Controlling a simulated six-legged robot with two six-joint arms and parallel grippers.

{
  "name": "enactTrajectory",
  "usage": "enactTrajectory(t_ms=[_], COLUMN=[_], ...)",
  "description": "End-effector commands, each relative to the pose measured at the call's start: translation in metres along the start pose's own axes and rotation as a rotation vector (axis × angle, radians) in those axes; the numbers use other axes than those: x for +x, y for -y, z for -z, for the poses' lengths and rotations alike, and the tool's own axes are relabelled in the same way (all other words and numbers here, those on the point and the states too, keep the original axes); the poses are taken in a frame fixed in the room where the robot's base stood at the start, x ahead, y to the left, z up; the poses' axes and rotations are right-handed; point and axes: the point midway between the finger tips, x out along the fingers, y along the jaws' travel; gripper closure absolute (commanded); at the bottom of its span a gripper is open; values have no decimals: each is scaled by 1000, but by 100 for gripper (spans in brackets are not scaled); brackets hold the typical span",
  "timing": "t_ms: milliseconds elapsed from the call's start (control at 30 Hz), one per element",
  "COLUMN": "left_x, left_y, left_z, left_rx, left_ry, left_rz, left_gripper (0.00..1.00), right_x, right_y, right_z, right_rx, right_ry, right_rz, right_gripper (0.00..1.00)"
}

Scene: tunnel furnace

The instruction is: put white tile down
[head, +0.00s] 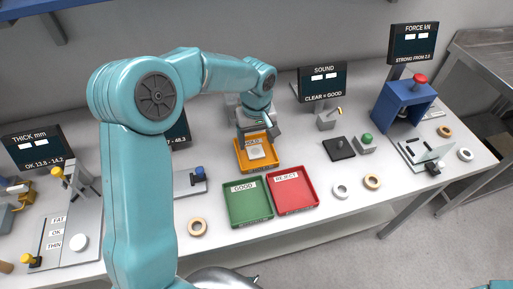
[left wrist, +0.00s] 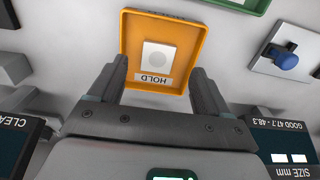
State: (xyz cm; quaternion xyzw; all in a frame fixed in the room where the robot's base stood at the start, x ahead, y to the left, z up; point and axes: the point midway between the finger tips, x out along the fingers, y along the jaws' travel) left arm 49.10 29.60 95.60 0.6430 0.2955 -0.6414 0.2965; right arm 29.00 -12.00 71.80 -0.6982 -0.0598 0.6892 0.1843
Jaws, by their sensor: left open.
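The white tile (head: 256,152) lies in the orange HOLD tray (head: 242,164), near the middle of its floor. In the left wrist view the tile (left wrist: 158,57) is a pale square with a faint round mark, inside the orange tray (left wrist: 128,45). My left gripper (head: 258,137) is above the rear part of the tray, behind the tile. In the left wrist view its two fingers (left wrist: 160,80) are spread apart with nothing between them, and the tile is beyond their tips. My right gripper is not in view.
A green GOOD tray (head: 248,208) and a red REJECT tray (head: 294,196) stand in front of the HOLD tray. A gauge with a blue knob (head: 199,172) is to its left. Several rings lie on the table, including one at front left (head: 197,227).

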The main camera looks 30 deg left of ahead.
Motion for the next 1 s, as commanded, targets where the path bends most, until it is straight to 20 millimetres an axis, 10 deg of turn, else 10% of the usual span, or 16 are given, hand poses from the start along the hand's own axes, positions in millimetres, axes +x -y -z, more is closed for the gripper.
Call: enactTrajectory(t_ms=[333, 1000], left_x=[-58, -69], left_y=[0, 0], left_z=[0, 0], left_rx=[1, 1], left_ry=[-1, 0], left_rz=[0, 0], left_gripper=[22, 22], right_x=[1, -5], right_y=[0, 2], right_z=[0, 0], right_rx=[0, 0], right_ry=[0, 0], right_rz=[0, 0], right_gripper=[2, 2])
